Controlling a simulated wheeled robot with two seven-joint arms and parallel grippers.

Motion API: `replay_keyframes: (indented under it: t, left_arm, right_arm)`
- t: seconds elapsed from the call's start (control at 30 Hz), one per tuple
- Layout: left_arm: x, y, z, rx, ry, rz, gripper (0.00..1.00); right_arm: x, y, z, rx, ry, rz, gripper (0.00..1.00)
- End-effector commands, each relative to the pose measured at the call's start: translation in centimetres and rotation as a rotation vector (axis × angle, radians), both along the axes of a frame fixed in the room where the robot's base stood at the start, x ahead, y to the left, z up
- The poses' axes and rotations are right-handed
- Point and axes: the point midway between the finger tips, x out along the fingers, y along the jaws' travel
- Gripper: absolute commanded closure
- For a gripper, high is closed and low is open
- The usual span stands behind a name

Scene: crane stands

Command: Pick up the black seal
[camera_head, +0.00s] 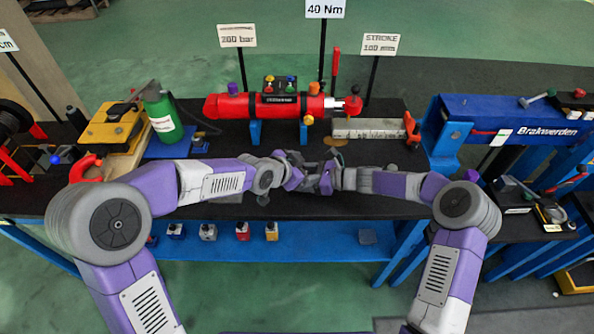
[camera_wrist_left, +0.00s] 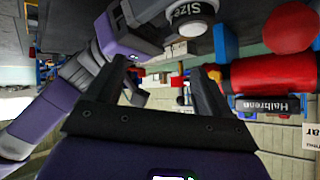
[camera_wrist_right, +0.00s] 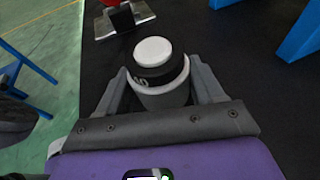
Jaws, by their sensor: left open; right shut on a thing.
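My right gripper (camera_wrist_right: 158,84) is shut on a short pale cylinder (camera_wrist_right: 153,52) with a white top and a black band with white lettering. The same cylinder shows in the left wrist view (camera_wrist_left: 190,12), where its band reads "Size". I cannot tell whether this band is the black seal, and I see no other clear black seal. My left gripper (camera_wrist_left: 168,78) is open and empty, with the held cylinder just beyond its fingers. In the head view the left gripper (camera_head: 303,180) and right gripper (camera_head: 328,181) are close together over the dark bench; the cylinder is hidden there.
A red hydraulic cylinder (camera_head: 235,106) rests on blue stands behind my grippers. A grey metal block (camera_head: 370,128) and a red hook-shaped part (camera_head: 411,128) are to its right. A green bottle (camera_head: 160,112) stands at left, and a blue beam (camera_head: 510,121) at right. Small boxes sit on the blue lower shelf (camera_head: 320,247).

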Motion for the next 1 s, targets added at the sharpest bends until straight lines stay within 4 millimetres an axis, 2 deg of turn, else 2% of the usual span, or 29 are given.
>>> replay_keyframes:
  t: [0.03, 0.2, 0.4, 0.67, 0.77, 1.0]
  left_arm:
    - [0.6, -0.1, 0.7, 0.008, 0.033, 0.027, 0.19]
    - [1.0, 0.6, 1.7, 0.035, 0.235, 0.188, 0.19]
    - [0.7, 1.8, 3.9, 0.071, 0.409, 0.409, 0.19]
    - [-0.1, 3.0, 6.2, 0.095, 0.512, 0.602, 0.19]
    - [-0.1, 3.1, 5.9, 0.098, 0.524, 0.628, 0.19]
    - [1.3, 2.7, 2.1, 0.1, 0.53, 0.633, 0.19]
  right_arm:
    - [0.0, -0.1, -0.1, -0.002, 0.001, -0.001, 0.6]
    - [0.0, -0.1, -0.1, -0.002, 0.001, -0.001, 0.6]
    - [0.0, -0.1, -0.1, -0.002, 0.001, -0.001, 0.6]
    - [0.0, -0.1, -0.1, -0.002, 0.001, -0.001, 0.6]
    - [0.0, -0.1, -0.1, -0.002, 0.001, -0.001, 0.6]
    - [0.0, 0.0, -0.1, -0.001, 0.001, -0.001, 0.6]
